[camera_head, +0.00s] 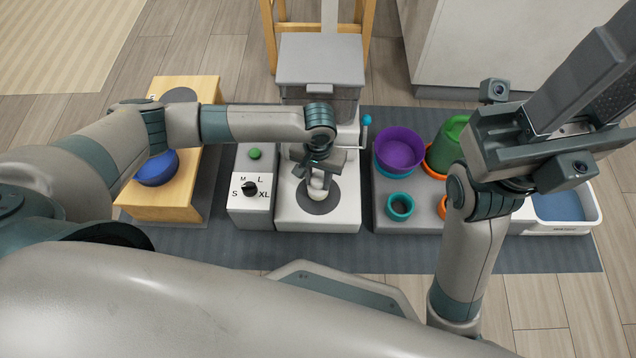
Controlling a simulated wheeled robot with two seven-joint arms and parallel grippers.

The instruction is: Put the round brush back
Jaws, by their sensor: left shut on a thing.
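My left gripper (318,180) points down over the dark round pad (318,203) on the white base of the grey-topped machine (348,216). It is shut on a small pale thing (317,194), mostly hidden by the fingers. I cannot tell for sure whether this is the round brush, or whether it touches the pad. No other round brush is clearly seen. My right gripper (540,135) is raised at the right, over the bowls and the white tray. Its fingertips do not show clearly.
A control box with a dial (250,189) and green button (255,154) stands left of the pad. A wooden stand (160,214) holds a blue bowl (157,170). A purple bowl (399,148), teal cup (400,206) and white tray (560,229) are at right. The front mat (330,250) is clear.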

